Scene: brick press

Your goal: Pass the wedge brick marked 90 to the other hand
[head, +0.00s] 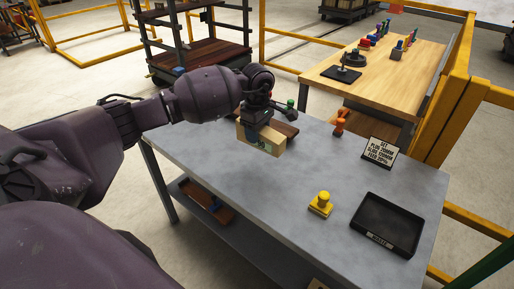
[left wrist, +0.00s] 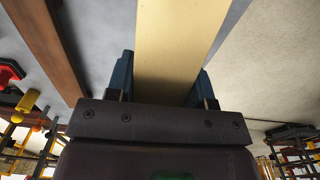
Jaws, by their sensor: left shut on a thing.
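A tan wedge brick (head: 262,146) with a small dark mark on its near face is in the head view, over the far left part of the grey table (head: 290,185). The mark is too small to read surely. My left gripper (head: 256,121) is shut on this brick from above. In the left wrist view the tan brick (left wrist: 180,38) runs between the two blue fingers of my left gripper (left wrist: 165,70). Whether the brick touches the table is hard to tell. My right gripper is in neither view.
A brown board (head: 283,127) lies behind the brick. On the grey table also stand a yellow stamp-like piece (head: 321,203), an orange piece (head: 340,122), a sign (head: 381,152) and a black tray (head: 363,236). The table's front middle is clear. A wooden bench (head: 372,88) stands behind.

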